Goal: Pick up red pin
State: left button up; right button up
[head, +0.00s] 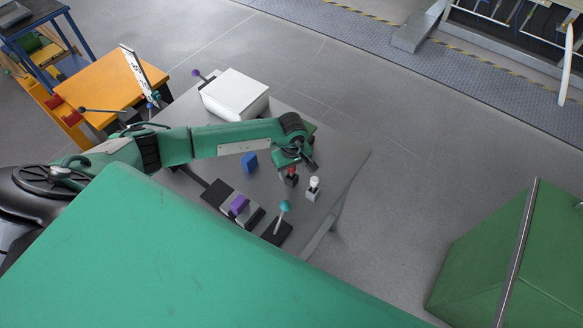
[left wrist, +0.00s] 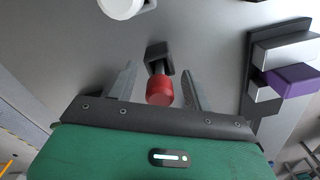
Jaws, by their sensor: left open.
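The red pin (left wrist: 160,92) has a red round head on a thin stem, set in a dark block, in the left wrist view. In the head view the red pin (head: 291,171) shows on the grey table (head: 345,160), partly hidden by my gripper. My left gripper (left wrist: 158,85) is open, with one finger on each side of the red pin and gaps between. In the head view my left gripper (head: 296,166) is right above the pin. My right gripper is not in view.
A white-topped pin (head: 314,186) stands close on the right. A blue block (head: 250,162), a purple block (head: 239,205) on a fixture and a teal-knobbed lever (head: 284,207) are nearby. A white box (head: 235,95) sits at the back. The table's right side is clear.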

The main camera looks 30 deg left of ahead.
pick_arm(q)
jog(key=c, duration=1)
jog(key=shift+c, duration=0.3)
notch_tip(320, 180, up, 20)
jog(key=b, duration=0.6)
jog(key=s+d+f+m, duration=0.2)
jog(key=s+d+m, duration=0.2)
jog(key=s+m, duration=0.4)
jog(key=m, duration=0.3)
jog(key=shift+s+d, duration=0.2)
jog(key=shift+d, duration=0.2)
